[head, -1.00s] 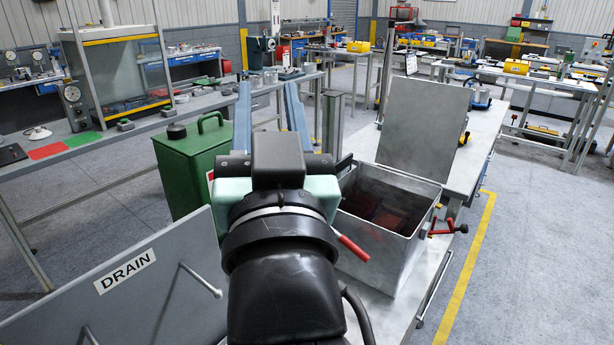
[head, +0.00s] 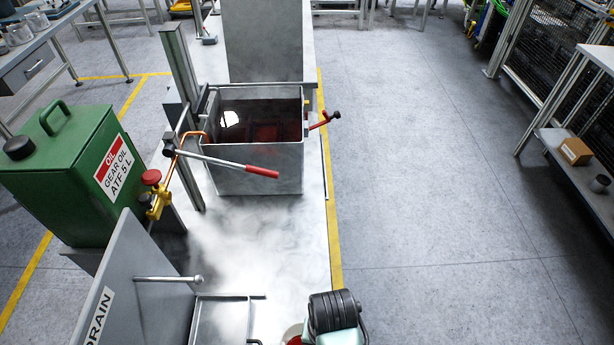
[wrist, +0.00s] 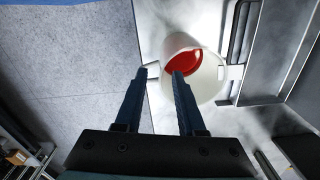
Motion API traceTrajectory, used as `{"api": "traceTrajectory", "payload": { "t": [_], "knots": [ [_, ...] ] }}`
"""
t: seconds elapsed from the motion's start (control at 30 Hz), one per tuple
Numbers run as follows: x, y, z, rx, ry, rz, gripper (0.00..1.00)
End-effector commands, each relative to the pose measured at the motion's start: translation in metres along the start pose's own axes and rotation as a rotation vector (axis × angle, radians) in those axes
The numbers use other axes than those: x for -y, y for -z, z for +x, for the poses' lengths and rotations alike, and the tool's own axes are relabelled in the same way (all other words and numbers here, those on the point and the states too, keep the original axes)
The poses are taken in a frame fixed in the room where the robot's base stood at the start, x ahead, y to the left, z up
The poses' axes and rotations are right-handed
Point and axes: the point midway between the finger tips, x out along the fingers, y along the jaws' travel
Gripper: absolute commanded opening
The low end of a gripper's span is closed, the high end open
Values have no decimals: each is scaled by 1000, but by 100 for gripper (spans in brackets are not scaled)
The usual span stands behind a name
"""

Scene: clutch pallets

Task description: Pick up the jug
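The jug (wrist: 210,85) shows in the wrist view as a white round vessel with red inside, seen from above on the pale bench top. A small white tab, perhaps its handle or spout, sticks out on the left, and another part sticks out on the right. My gripper (wrist: 160,72) is open, its two blue fingers apart. The left fingertip is beside the left tab and the right one overlaps the jug's near rim in the picture; I cannot tell if they touch. In the head view only the jug's edge (head: 293,334) shows at the bottom, beside my wrist.
A grey tank (head: 255,180) with a red-handled lever stands further along the bench. A green gear oil can (head: 65,175) with a tap is at left.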

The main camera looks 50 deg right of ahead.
Motion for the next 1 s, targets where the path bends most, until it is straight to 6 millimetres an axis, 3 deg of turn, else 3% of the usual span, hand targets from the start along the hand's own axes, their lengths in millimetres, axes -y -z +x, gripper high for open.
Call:
{"api": "traceTrajectory", "payload": {
  "t": [0.1, 0.37, 0.7, 1.0],
  "knots": [
    [0, 0, 17, 1, 0, -1, 39],
    [0, 2, 34, -1, 0, -2, 39],
    [0, 6, 73, -3, 0, -2, 39],
    [0, 6, 77, -4, 1, -2, 39]
  ]
}}
